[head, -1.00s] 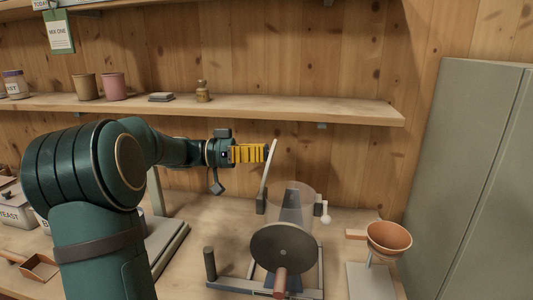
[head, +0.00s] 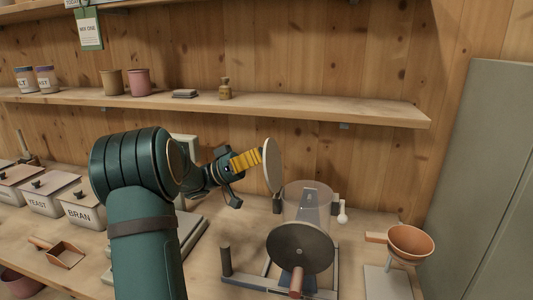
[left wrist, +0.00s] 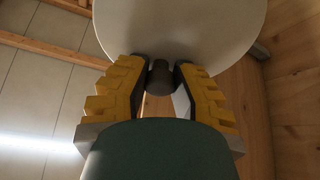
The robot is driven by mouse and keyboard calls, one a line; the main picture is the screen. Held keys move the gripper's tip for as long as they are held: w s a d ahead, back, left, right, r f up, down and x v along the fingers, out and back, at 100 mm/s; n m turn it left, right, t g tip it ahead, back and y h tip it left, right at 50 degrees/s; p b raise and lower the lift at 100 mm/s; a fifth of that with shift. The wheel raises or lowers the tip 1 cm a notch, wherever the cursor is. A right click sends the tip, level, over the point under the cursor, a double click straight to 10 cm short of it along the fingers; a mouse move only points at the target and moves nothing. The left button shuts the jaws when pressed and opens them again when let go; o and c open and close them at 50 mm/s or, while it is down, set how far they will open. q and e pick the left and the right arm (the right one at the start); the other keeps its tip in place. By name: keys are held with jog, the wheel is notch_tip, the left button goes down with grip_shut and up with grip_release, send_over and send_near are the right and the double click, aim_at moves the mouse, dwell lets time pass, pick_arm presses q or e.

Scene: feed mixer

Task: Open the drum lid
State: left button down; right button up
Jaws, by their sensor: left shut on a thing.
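The drum (head: 308,203) is a clear cylinder on a metal stand, with a dark round end plate (head: 300,247) towards me. Its pale round lid (head: 272,166) stands raised, nearly upright, at the drum's left rim. My left gripper (head: 262,157) is at the lid's left face. In the left wrist view, the yellow-padded fingers (left wrist: 160,78) are shut on a dark knob (left wrist: 160,77) on the lid (left wrist: 185,30). My right gripper is not in view.
An orange funnel bowl (head: 408,242) stands on a stand to the right of the drum. Labelled bins (head: 83,211) and a small scoop tray (head: 64,254) are at the left. A shelf (head: 300,110) with jars and cups runs behind. A grey cabinet (head: 485,170) closes off the right.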

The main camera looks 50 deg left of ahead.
pick_arm(q)
jog(key=shift+s+a+f+n+t+h, duration=0.3)
jog(key=shift+s+a+f+t+h, duration=0.25)
jog(key=shift+a+f+t, duration=0.2)
jog(key=shift+r, duration=0.1)
jog(key=shift+c, duration=0.9)
grip_release()
jog(key=shift+a, duration=0.1)
jog(key=v, duration=0.6)
dwell(0.5)
